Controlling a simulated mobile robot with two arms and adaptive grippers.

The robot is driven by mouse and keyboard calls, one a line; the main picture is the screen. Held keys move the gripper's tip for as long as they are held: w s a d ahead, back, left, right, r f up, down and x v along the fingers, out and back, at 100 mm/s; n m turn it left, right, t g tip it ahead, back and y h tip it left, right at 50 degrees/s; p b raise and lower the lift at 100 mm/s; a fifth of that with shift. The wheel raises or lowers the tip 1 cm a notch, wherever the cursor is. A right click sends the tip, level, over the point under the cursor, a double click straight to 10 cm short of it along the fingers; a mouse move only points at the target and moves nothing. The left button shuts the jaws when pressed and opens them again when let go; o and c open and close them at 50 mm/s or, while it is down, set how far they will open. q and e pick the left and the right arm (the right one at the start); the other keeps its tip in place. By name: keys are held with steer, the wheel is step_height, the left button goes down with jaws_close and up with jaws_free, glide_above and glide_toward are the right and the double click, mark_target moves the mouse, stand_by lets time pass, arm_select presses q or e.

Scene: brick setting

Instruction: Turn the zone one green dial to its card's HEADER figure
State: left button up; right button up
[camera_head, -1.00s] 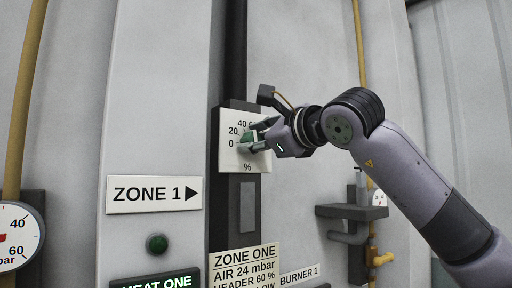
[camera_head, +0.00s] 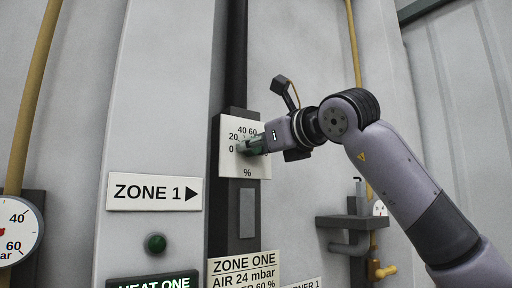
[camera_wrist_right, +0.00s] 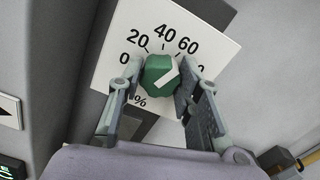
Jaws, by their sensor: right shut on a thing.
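The green dial (camera_head: 243,148) sits on a white plate (camera_head: 227,165) marked 0, 20, 40, 60 and %. In the right wrist view the dial (camera_wrist_right: 160,76) has a white pointer mark slanting up to the right, to the 60 side of the scale; the exact reading is unclear. My right gripper (camera_head: 250,146) is shut on the dial, one finger on each side, and hides the plate's right-hand numbers in the head view. The zone one card (camera_head: 243,264) below reads AIR 24 mbar, with a partly cut line ending in 60 %. My left gripper is out of view.
A ZONE 1 arrow sign (camera_head: 153,192) and a green button (camera_head: 155,243) are at left. A pressure gauge (camera_head: 15,230) is at the left edge. A bracket with pipework (camera_head: 350,225) juts out right of the dial, below my right arm.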

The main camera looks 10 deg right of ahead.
steer(key=o, duration=1.1)
steer(key=shift+o, duration=0.2)
steer(key=v, duration=1.2)
steer(key=shift+f, duration=0.1)
